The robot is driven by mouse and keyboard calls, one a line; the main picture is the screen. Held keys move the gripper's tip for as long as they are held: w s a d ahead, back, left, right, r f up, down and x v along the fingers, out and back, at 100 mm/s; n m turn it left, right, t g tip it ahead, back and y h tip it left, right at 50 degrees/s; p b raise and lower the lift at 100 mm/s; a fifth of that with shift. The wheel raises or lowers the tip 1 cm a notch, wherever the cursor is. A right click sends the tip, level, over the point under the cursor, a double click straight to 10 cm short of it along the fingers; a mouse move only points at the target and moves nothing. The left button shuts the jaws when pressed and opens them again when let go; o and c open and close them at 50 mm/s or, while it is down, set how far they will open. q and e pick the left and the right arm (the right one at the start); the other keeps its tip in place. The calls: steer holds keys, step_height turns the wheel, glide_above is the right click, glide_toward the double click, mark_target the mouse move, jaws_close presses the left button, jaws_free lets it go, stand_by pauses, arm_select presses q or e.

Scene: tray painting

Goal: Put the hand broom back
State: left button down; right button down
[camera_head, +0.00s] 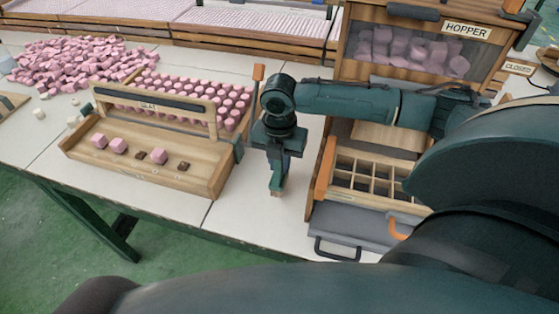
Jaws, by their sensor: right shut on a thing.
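My right gripper (277,188) points down over the white table, between the wooden tray and the hopper unit. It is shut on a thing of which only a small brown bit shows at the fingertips. This seems to be the hand broom; its shape is mostly hidden by the gripper, and I cannot tell whether it touches the table. No other broom is clear in view. My left gripper is not in view.
A wooden tray (205,187) with a raised handle bar holds a few pink cubes and dark pieces. Pink blocks (75,62) are heaped behind it. The hopper (350,45) stands right, above a divided box (365,182) and grey drawer (345,228). Bare table (235,215) lies between.

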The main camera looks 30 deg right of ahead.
steer(key=shift+f, duration=0.1)
steer(key=c, duration=1.3)
jaws_free()
step_height(320, 180, up, 12)
steer(key=shift+r+p, duration=0.15)
steer(key=shift+p, duration=0.15)
steer(key=shift+s+a, duration=0.1)
